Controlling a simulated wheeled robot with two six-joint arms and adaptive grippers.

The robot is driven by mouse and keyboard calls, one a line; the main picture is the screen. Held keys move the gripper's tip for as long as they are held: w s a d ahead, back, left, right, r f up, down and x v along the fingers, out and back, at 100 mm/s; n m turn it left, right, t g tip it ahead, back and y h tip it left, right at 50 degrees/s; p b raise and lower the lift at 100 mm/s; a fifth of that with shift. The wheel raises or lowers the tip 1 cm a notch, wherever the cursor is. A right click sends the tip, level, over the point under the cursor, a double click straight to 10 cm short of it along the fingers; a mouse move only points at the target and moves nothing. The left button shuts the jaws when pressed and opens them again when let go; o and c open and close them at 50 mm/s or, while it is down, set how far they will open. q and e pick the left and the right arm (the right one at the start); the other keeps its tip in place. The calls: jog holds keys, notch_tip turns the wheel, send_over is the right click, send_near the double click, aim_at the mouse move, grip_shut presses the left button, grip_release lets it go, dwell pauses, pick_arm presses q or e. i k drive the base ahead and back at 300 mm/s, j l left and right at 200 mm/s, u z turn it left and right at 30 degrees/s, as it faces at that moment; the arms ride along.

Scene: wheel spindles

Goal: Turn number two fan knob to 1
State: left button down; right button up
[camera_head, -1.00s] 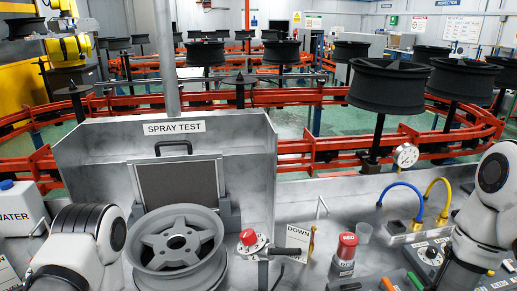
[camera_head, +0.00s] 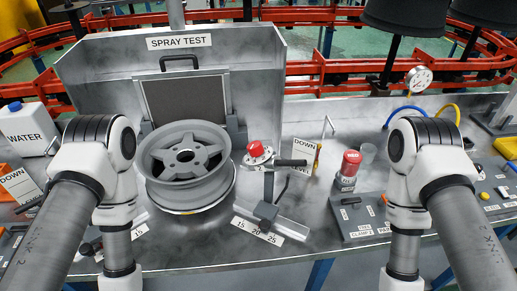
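A grey control panel (camera_head: 352,222) lies on the bench at the right, with small labels and handles; one label seems to read CLAMP 2. The panel continues right of my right arm with small coloured buttons (camera_head: 484,196). My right arm hides its middle. I cannot make out a fan knob or its number. Both my arms come up from the bottom corners and bend down at the elbow. Both grippers are below the picture's bottom edge, out of view.
A grey wheel (camera_head: 187,160) stands before the SPRAY TEST booth (camera_head: 262,95). A red-topped valve (camera_head: 257,150), a red button post (camera_head: 349,168), a pressure gauge (camera_head: 418,78) and a white water container (camera_head: 27,130) stand on the bench.

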aim_at(479, 167)
jog(key=z, duration=1.55)
jog(key=i+l+z, duration=0.5)
jog(key=k+l, duration=0.05)
jog(key=l, duration=0.05)
